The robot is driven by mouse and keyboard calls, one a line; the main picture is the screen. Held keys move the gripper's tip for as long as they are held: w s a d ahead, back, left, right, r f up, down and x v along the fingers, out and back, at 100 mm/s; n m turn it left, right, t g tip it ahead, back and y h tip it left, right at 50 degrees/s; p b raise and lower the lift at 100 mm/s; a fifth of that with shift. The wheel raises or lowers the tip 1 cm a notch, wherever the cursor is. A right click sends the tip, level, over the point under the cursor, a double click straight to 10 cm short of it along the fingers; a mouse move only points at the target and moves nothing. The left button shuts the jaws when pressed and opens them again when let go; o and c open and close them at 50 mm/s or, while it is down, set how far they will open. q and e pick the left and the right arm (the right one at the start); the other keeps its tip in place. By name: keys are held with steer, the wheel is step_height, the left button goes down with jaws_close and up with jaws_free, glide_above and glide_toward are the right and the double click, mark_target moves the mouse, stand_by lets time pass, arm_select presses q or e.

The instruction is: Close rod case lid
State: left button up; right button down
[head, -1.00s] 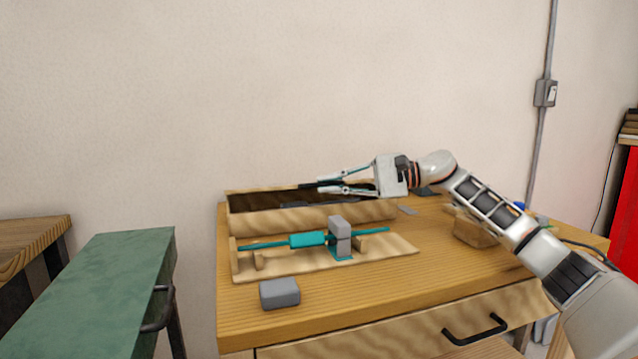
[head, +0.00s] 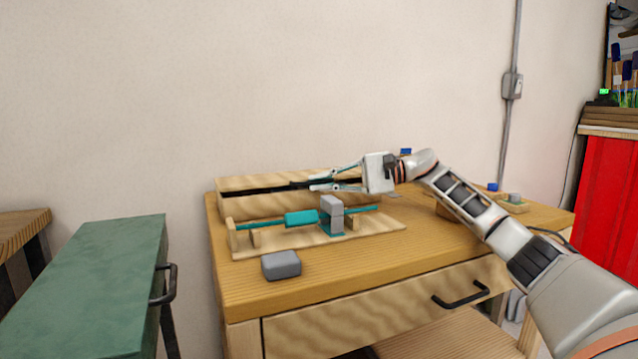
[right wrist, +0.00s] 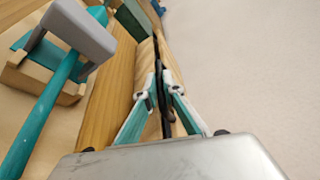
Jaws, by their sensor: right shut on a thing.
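The rod case is a long pale wooden box (head: 285,202) at the back of the workbench, against the wall. Its wooden lid (head: 262,181) shows above a narrow dark band along the front. My right gripper (head: 322,181) reaches in from the right at the lid's front side. Its fingers are shut on a thin black strip at the lid. In the right wrist view the fingertips (right wrist: 162,90) pinch this black strip (right wrist: 167,125) beside the wooden case. Whether the lid touches the box rim is hard to tell. My left gripper is out of view.
In front of the case stands a wooden rack (head: 375,225) with a teal rod (head: 262,222) and a grey clamp block (head: 332,210). A grey block (head: 281,265) lies near the workbench's front left. A green cabinet (head: 90,275) stands to the left.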

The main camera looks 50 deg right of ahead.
steer(key=shift+f, duration=0.1)
steer(key=c, duration=2.4)
jaws_free()
steer(key=shift+w, duration=0.1)
steer(key=shift+c, duration=0.2)
steer(key=v, duration=0.9)
steer(key=shift+s+d+f, duration=0.1)
steer(key=shift+s+d, duration=0.15)
steer(key=shift+v, duration=1.15)
